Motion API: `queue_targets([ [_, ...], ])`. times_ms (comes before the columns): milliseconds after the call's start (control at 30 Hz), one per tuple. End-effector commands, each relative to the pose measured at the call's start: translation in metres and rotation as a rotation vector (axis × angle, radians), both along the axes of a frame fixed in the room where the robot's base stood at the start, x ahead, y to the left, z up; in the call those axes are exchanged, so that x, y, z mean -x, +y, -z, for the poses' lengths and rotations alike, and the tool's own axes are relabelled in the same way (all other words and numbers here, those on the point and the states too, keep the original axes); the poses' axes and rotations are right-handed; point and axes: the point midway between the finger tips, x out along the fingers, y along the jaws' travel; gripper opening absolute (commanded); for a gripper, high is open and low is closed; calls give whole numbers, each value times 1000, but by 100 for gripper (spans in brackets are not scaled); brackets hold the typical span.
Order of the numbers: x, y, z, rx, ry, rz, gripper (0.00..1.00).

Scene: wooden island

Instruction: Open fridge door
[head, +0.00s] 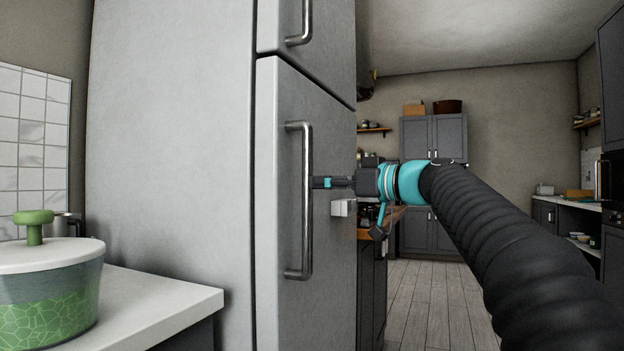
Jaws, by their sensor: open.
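The fridge (170,150) is tall and light grey, with two doors on its front. Its lower door (330,245) is shut and carries a long vertical metal handle (305,255). The upper door (330,40) is also shut and has a handle of its own (306,22). My gripper (322,183) comes in from the right, pointing left, with its fingertips just right of the lower handle in the picture. It is open and holds nothing that I see. I cannot tell whether the fingertips touch the handle or the door.
A white counter (175,300) at the left bears a green-and-white pot (50,285). A wooden-topped counter (382,222) stands beyond the fridge. Grey cabinets (433,135) stand at the back wall. The plank floor (440,300) is clear at the middle right.

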Motion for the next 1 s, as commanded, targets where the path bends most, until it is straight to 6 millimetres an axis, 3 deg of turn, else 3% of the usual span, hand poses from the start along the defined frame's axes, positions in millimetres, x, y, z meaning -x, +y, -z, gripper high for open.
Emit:
queue_targets([
  [100, -10, 19, -1, -1, 2, -4, 50],
  [300, -22, 38, -1, -1, 1, -2, 50],
  [700, -26, 43, 0, -1, 1, 0, 50],
  [767, -26, 43, 0, -1, 1, 0, 40],
  [900, -26, 43, 0, -1, 1, -1, 4],
  [1000, -25, 44, 0, -1, 1, -3, 0],
])
